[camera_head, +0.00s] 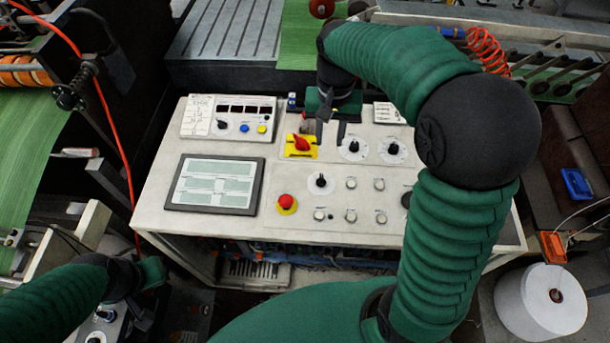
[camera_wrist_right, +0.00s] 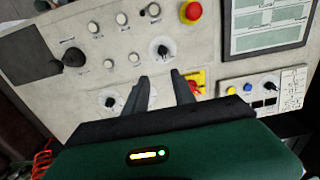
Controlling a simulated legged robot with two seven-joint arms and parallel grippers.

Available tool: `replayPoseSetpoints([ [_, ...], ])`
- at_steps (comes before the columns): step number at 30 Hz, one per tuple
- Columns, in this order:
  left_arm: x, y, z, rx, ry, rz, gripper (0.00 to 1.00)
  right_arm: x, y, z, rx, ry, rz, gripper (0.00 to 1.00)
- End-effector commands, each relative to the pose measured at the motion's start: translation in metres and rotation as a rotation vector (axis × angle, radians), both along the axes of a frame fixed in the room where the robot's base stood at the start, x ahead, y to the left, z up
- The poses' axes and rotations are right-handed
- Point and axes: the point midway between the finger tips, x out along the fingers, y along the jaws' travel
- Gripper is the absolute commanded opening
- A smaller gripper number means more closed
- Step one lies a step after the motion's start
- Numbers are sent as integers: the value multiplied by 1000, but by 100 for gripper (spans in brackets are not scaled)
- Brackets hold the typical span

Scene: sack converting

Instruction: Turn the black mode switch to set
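The pale control panel carries several black rotary knobs; I cannot read which is labelled mode. One black knob (camera_head: 321,181) sits near the middle and shows in the wrist view (camera_wrist_right: 163,48). Two more on white dials, a left one (camera_head: 353,147) and a right one (camera_head: 393,149), sit higher. Another (camera_head: 222,124) is on the upper left box. My right gripper (camera_head: 330,131) is open and empty above the panel, between the red-yellow switch and the left white dial. Its fingers (camera_wrist_right: 160,76) show apart in the wrist view. My left gripper (camera_head: 152,273) is low at left; its fingers are unclear.
A red rotary switch (camera_head: 300,143) on a yellow plate is close beside the right gripper. A red stop button (camera_head: 286,203) and a screen (camera_head: 214,184) lie left of the middle knob. Several pale push buttons (camera_head: 351,183) lie to its right. A white spool (camera_head: 541,301) stands at lower right.

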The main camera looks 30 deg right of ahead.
Motion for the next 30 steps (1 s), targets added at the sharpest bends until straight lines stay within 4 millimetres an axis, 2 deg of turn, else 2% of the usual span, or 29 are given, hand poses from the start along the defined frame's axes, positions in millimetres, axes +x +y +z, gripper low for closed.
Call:
replayPoseSetpoints([
  [3,0,0,1,0,0,-1,0,2,-3,1,2,13,-22,31],
  [7,1,0,2,0,-1,-1,0,1,-1,-18,0,15,-20,31],
  [18,0,0,8,0,-1,0,0,-1,-3,-115,4,15,-18,31],
  [22,0,0,9,0,0,0,0,0,-3,-143,4,14,-18,31],
  [27,0,0,10,0,0,0,0,2,-2,-162,3,10,-18,31],
  [30,0,0,10,0,0,0,0,1,-1,-164,1,9,-17,31],
])
